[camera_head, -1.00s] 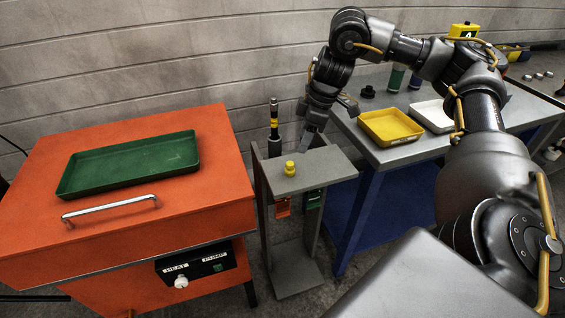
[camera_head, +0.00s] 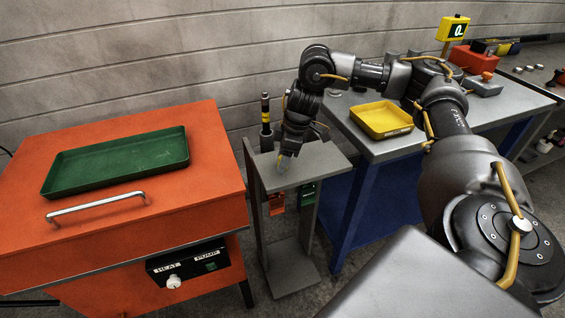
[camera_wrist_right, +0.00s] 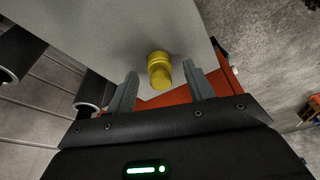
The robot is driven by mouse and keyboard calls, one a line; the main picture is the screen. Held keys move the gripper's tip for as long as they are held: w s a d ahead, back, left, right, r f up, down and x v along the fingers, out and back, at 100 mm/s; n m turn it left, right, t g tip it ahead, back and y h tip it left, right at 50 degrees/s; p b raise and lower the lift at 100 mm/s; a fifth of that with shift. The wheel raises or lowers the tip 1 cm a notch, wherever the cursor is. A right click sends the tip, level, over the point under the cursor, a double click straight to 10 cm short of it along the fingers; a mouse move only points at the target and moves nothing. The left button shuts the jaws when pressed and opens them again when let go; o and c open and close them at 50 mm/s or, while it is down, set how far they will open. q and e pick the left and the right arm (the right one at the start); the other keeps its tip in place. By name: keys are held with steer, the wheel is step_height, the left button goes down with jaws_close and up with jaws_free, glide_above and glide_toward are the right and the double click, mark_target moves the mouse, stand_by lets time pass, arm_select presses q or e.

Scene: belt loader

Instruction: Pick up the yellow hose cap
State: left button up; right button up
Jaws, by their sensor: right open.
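The yellow hose cap (camera_wrist_right: 159,72) stands on the grey top of a narrow stand (camera_head: 322,160). In the right wrist view it shows as a short stepped yellow cylinder. It lies between the two open fingers of my right gripper (camera_wrist_right: 160,84), with a gap visible on each side. In the head view my right gripper (camera_head: 281,163) points down at the stand top and hides most or all of the cap. My left gripper is not in view.
An orange machine (camera_head: 210,215) with a green tray (camera_head: 118,163) stands left of the stand. A dark cylinder with a yellow band (camera_head: 265,118) rises behind the stand's left side. A grey table (camera_head: 400,152) with a yellow tray (camera_head: 382,120) stands to the right.

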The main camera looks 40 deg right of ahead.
steer(key=shift+f, duration=0.35)
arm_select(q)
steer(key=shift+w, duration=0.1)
arm_select(e)
steer(key=shift+c, duration=0.4)
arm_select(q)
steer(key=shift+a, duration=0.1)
arm_select(e)
steer(key=c, duration=0.9)
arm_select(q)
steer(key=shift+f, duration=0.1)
arm_select(e)
steer(key=shift+c, duration=0.2)
